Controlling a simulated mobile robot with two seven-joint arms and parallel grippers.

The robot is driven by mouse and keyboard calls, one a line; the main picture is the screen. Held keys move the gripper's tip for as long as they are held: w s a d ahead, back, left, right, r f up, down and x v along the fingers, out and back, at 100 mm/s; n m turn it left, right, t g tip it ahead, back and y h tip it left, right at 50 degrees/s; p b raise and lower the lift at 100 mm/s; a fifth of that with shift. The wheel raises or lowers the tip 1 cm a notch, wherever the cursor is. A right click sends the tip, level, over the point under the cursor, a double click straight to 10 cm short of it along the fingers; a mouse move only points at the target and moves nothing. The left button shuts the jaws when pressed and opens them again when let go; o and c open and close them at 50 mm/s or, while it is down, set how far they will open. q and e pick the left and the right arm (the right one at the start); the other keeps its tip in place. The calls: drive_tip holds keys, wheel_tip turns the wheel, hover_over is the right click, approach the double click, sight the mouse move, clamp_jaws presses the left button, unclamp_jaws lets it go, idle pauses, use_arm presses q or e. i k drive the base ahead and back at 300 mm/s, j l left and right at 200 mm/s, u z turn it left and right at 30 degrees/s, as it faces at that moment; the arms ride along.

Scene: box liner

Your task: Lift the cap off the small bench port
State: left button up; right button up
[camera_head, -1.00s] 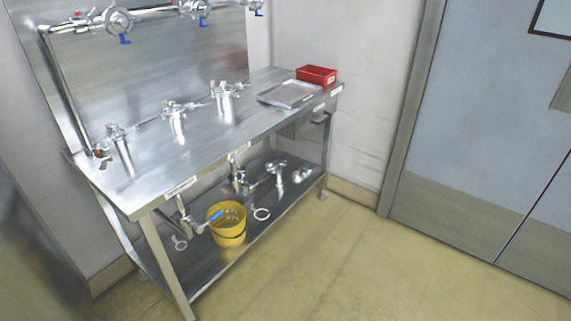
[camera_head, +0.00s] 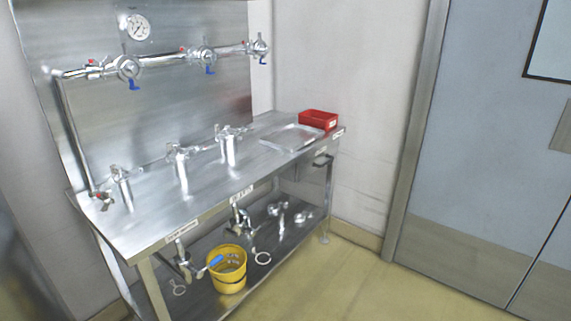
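A steel bench (camera_head: 150,232) stands against the wall at the left of the head view. Several upright metal fittings stand in a row on its top: one at the left (camera_head: 122,187), one in the middle (camera_head: 182,166) and one at the right (camera_head: 229,147). Each has a clamp-like piece at its upper end. I cannot tell at this distance which of them is the small port or what its cap looks like. Neither of my grippers is in view.
A red bin (camera_head: 318,120) and a shallow metal tray (camera_head: 292,138) sit at the bench's right end. A yellow bucket (camera_head: 229,272) and loose fittings are on the lower shelf. Pipes with valves (camera_head: 125,67) and a gauge (camera_head: 138,27) are above. Floor (camera_head: 385,285) at right is clear.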

sight(120, 176)
drive_tip(key=i+l+u, duration=0.1)
drive_tip(key=u, duration=0.25)
drive_tip(key=i+l+u, duration=0.2)
drive_tip(key=u, duration=0.2)
drive_tip(key=i+l+u, duration=0.35)
drive_tip(key=k+j, duration=0.1)
